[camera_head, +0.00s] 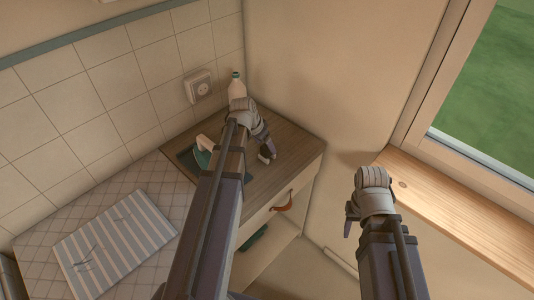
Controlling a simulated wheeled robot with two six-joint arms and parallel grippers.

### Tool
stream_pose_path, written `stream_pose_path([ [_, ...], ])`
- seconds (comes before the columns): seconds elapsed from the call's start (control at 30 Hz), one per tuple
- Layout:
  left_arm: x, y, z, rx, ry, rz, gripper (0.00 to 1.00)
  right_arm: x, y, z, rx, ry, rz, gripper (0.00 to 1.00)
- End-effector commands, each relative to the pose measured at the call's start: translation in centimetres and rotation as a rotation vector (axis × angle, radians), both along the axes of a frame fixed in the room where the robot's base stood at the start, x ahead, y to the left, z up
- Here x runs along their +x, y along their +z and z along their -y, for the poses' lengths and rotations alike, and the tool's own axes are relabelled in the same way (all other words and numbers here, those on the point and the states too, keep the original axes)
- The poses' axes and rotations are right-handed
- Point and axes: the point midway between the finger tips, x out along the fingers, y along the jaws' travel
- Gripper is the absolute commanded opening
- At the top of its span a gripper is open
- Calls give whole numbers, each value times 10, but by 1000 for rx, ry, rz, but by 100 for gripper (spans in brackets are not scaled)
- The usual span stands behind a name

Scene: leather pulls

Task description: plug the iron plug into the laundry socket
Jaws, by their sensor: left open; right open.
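The laundry socket (203,88) is a pale square outlet with a round face on the tiled wall, above the back of the wooden counter. A teal and white iron (203,157) stands on a dark patch at the counter's left, partly hidden by my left arm. My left gripper (266,150) is open over the counter, right of the iron and below the socket. A small pale and dark piece at its tip may be the iron plug; I cannot tell whether it touches the fingers. The cord is not clear. My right gripper (350,222) is open, away from the counter, near the windowsill.
A white bottle (236,84) stands in the back corner, right of the socket. A striped cloth (115,243) lies on the tiled surface at left. A drawer with a leather pull (283,203) is under the counter. A wooden windowsill (455,205) is at right.

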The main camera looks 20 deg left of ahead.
Motion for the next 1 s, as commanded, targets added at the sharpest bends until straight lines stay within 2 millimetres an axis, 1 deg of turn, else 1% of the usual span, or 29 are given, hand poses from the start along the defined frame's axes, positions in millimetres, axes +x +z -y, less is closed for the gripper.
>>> stream_pose_path([
  [0.03,2,-13,2,0,-1,0,82,0,-13,0,0,0,0,50],
  [0.2,10,-30,5,0,0,0,82,0,-30,0,0,0,0,50],
  [0.6,11,-29,6,0,0,0,82,0,-29,0,0,0,0,50],
  [0.67,11,-29,5,0,0,0,77,0,-29,0,0,0,0,50],
  [1.0,11,-29,5,0,0,0,39,0,-29,0,0,0,0,50],
])
